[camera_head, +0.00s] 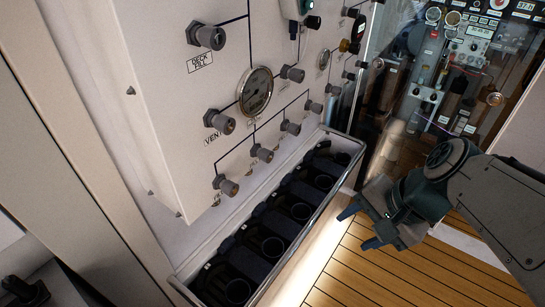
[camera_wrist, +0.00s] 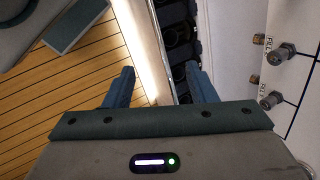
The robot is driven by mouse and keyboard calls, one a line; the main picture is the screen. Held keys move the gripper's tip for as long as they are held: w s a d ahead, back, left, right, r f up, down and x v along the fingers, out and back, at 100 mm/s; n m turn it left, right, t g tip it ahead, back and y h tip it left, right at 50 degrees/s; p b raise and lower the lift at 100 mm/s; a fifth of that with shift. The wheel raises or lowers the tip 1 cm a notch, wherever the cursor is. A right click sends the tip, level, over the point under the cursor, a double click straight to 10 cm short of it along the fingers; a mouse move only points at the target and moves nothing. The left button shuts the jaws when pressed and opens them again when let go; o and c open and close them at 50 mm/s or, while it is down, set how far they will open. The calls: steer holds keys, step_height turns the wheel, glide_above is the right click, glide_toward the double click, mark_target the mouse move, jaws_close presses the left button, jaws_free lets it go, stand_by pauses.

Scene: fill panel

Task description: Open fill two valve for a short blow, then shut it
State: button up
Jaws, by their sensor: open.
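A white panel (camera_head: 165,75) carries a lower row of grey valve knobs: a front one (camera_head: 228,187), a second (camera_head: 265,154), a third (camera_head: 291,127) and a farther one (camera_head: 315,107). Their small labels are too blurred to read in the head view, so I cannot tell which is fill two. The wrist view shows two knobs at its right edge, an upper (camera_wrist: 287,51) and a lower (camera_wrist: 272,101), with sideways labels that seem to start with FILL. My gripper (camera_head: 359,228) is open and empty, apart from the panel, right of the rack. Its fingers also show in the wrist view (camera_wrist: 160,72).
A metal-edged rack (camera_head: 262,291) with several dark round holders runs below the knobs. Higher on the panel are a gauge (camera_head: 255,91), a vent knob (camera_head: 219,122) and a deck fill knob (camera_head: 208,37). Wooden floor (camera_head: 365,280) lies under my gripper. Another equipment panel (camera_head: 465,60) stands behind.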

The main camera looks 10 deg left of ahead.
steer(key=w+a+f+m+y+b, duration=0.2)
steer(key=a+f+m+y+b, duration=0.2)
steer(key=a+m, duration=0.1)
steer(key=m+t+y+b, duration=0.5)
steer(key=m+y+b, duration=0.4)
steer(key=m, duration=0.5)
glide_toward(270, 156)
steer(key=shift+h, duration=0.4)
steer(key=x, duration=1)
steer(key=shift+r+b, duration=0.3)
steer(key=shift+n, duration=0.3)
steer(key=c, duration=1)
